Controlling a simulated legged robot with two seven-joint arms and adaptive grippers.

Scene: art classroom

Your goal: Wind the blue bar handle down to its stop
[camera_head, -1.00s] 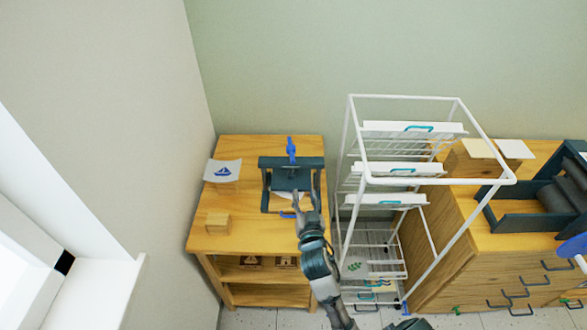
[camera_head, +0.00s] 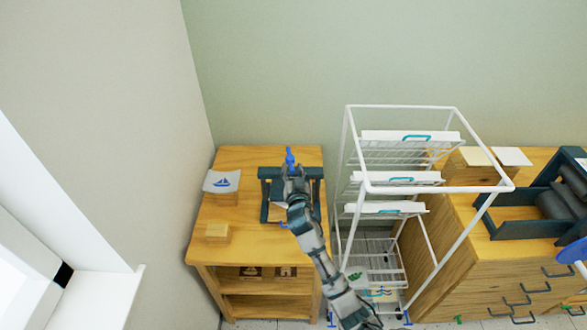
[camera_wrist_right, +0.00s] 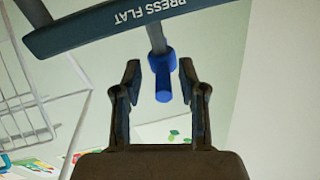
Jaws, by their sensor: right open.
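The blue bar handle (camera_head: 290,158) stands at the top of the dark press (camera_head: 268,173) on the wooden table. In the right wrist view the blue handle (camera_wrist_right: 163,78) hangs from a grey shaft, between the fingertips of my right gripper (camera_wrist_right: 160,80). A dark beam (camera_wrist_right: 105,25) lettered "PRESS FLAT" lies just past it. My right gripper (camera_head: 294,175) is open, its fingers on either side of the handle, with gaps visible. In the head view my right arm covers the middle of the press. My left gripper is not in view.
A white wire rack (camera_head: 362,186) stands close to the right of the press. A sheet with a blue boat (camera_head: 221,182) and a wooden block (camera_head: 217,231) are on the left of the table. A roller press (camera_head: 545,205) stands at far right.

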